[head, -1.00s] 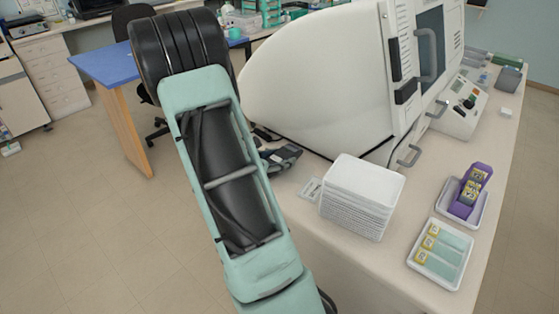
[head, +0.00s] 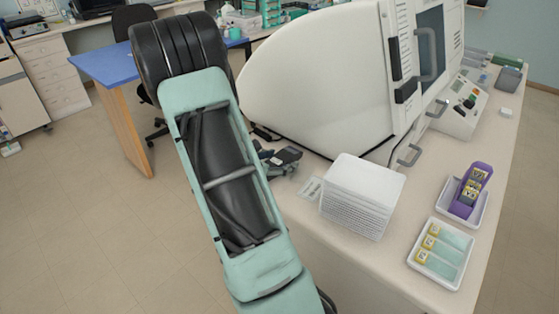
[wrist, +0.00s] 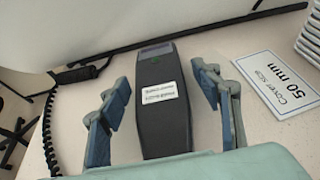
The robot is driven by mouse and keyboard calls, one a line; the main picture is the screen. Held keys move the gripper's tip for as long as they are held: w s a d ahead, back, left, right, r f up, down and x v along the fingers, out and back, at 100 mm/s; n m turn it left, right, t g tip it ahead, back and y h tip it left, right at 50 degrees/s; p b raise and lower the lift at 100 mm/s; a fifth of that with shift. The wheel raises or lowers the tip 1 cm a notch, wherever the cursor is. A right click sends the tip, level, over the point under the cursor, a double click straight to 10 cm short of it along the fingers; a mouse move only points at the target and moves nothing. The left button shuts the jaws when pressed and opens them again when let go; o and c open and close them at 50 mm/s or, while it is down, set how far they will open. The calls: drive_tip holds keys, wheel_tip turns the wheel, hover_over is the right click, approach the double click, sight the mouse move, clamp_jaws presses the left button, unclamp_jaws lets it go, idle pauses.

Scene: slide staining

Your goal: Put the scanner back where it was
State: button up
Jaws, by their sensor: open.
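The scanner (wrist: 160,100) is a dark, flat handheld device with white labels and a small grey screen at its far end. It appears to lie on the pale bench top. In the wrist view my gripper (wrist: 163,85) is open, with one blue-grey finger on each side of the scanner and visible gaps between. The scanner's near end is hidden behind my gripper's body. In the head view the scanner (head: 288,155) shows small and dark beside the big white machine, with my gripper (head: 277,163) partly hidden behind my arm.
A black coiled cable (wrist: 48,125) hangs left of the gripper. A "Cover Size 50 mm" card (wrist: 281,83) and a white tray stack (head: 362,195) are to the right. The white machine (head: 315,80) stands behind. Trays with slides (head: 440,278) and a purple holder (head: 469,190) lie farther right.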

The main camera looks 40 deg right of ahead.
drive_tip(key=v, duration=1.2)
drive_tip(key=shift+r, duration=0.1)
drive_tip(key=shift+w+a, duration=0.1)
drive_tip(key=shift+a, duration=0.05)
